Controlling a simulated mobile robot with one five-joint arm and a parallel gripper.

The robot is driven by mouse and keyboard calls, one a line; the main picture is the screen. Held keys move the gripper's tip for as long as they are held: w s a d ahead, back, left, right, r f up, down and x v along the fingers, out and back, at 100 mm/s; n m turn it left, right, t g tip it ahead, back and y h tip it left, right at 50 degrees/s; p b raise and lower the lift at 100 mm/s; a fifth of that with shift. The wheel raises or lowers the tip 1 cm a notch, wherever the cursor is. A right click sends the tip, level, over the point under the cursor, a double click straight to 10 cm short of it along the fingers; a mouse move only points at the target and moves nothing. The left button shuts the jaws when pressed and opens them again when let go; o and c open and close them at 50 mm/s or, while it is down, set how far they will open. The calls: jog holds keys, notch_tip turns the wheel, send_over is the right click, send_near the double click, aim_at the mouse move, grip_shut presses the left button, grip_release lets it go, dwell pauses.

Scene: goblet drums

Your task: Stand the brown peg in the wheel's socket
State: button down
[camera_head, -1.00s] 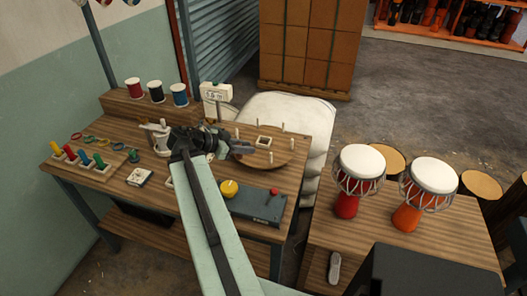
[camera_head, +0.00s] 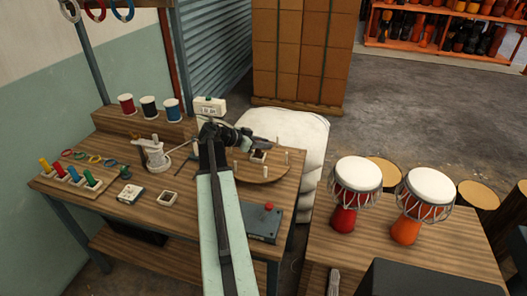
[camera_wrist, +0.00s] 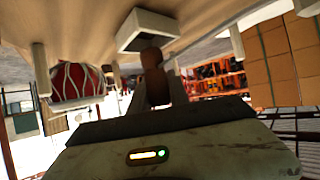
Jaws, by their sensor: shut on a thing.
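The wheel (camera_head: 268,173) is a round wooden disc on the workbench with several pale upright pegs around it. Its socket (camera_head: 258,157) is a pale square frame at the middle; it also shows in the wrist view (camera_wrist: 135,41). My gripper (camera_wrist: 157,92) is shut on the brown peg (camera_wrist: 152,72), which points towards the socket. In the wrist view the peg's end overlaps the socket's edge; I cannot tell whether it is inside or just over it. In the head view my gripper (camera_head: 248,142) is right over the socket and partly hides the peg.
A blue-grey box (camera_head: 262,222) with a red button sits in front of the wheel. A pale spindle stand (camera_head: 154,155) and thread spools (camera_head: 148,107) are to the left. Two goblet drums (camera_head: 357,190) stand on the right table. A white sack (camera_head: 290,130) is behind the wheel.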

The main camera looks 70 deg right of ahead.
notch_tip(320, 180, down, 3)
jog(key=shift+r+b, duration=0.1)
jog(key=shift+b, duration=0.5)
jog(key=shift+a+r, duration=0.1)
jog(key=shift+r, duration=0.1)
jog(key=shift+f, duration=0.1)
jog(key=c, duration=1.2)
grip_release()
jog(key=shift+c, duration=0.2)
jog(key=shift+r+p, duration=0.2)
jog(key=shift+p, duration=0.15)
jog(key=p+v, duration=0.5)
jog(key=v, duration=0.7)
